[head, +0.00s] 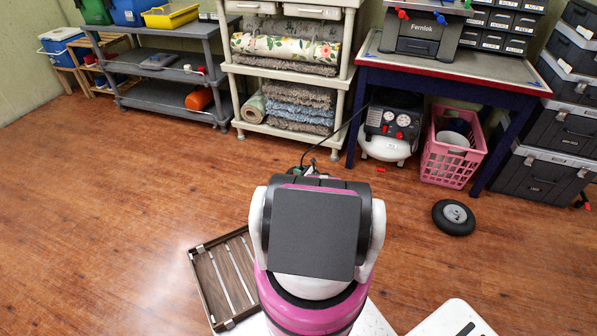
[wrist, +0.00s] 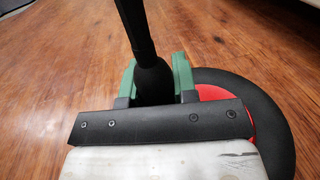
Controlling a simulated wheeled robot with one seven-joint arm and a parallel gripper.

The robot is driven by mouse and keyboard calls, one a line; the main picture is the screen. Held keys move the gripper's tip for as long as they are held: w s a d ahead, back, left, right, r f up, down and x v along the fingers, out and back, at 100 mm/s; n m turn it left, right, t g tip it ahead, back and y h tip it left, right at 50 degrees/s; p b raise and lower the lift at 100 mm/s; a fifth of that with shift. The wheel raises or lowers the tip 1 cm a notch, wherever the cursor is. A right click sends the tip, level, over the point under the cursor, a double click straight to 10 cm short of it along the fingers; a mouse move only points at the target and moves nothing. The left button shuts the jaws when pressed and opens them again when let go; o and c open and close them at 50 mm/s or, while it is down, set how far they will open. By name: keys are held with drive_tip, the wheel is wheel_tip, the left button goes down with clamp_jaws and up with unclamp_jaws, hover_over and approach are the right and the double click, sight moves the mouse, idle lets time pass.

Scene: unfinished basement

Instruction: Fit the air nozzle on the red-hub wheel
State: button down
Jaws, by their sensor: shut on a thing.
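My gripper (wrist: 156,72) has green fingers and is shut on the black air nozzle (wrist: 153,82), whose dark hose runs up out of the wrist view. The red-hub wheel (wrist: 279,112) lies on the floor in the wrist view, below and to the right of my gripper. Its black tyre and part of its red hub show; the rest is hidden behind my gripper. Whether the nozzle touches the wheel's valve is hidden. In the head view my arm covers the wheel, and only a bit of my gripper (head: 300,171) shows beyond it.
The air compressor (head: 392,132) stands under the workbench (head: 440,68), beside a pink basket (head: 452,165); a thin hose runs from it toward my gripper. A grey-hub wheel (head: 454,217) lies on the floor at right. A slatted wooden crate (head: 204,280) lies left of my arm. Open floor extends left.

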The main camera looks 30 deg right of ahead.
drive_tip(key=c, duration=0.8)
unclamp_jaws()
drive_tip(key=shift+f, duration=0.4)
drive_tip(key=shift+r, duration=0.1)
drive_tip(key=a+r, duration=0.5)
drive_tip(key=r, duration=0.5)
drive_tip(key=a+r+n+g+y, duration=0.1)
drive_tip(key=a+r, duration=0.3)
drive_tip(key=r, duration=0.6)
drive_tip(key=a+r+y, duration=0.1)
drive_tip(key=a+r, duration=0.4)
drive_tip(key=r, duration=0.5)
drive_tip(key=shift+w+a+r+n+g, duration=0.15)
drive_tip(key=shift+w+a+n+g, duration=0.15)
drive_tip(key=shift+w+a+n, duration=0.1)
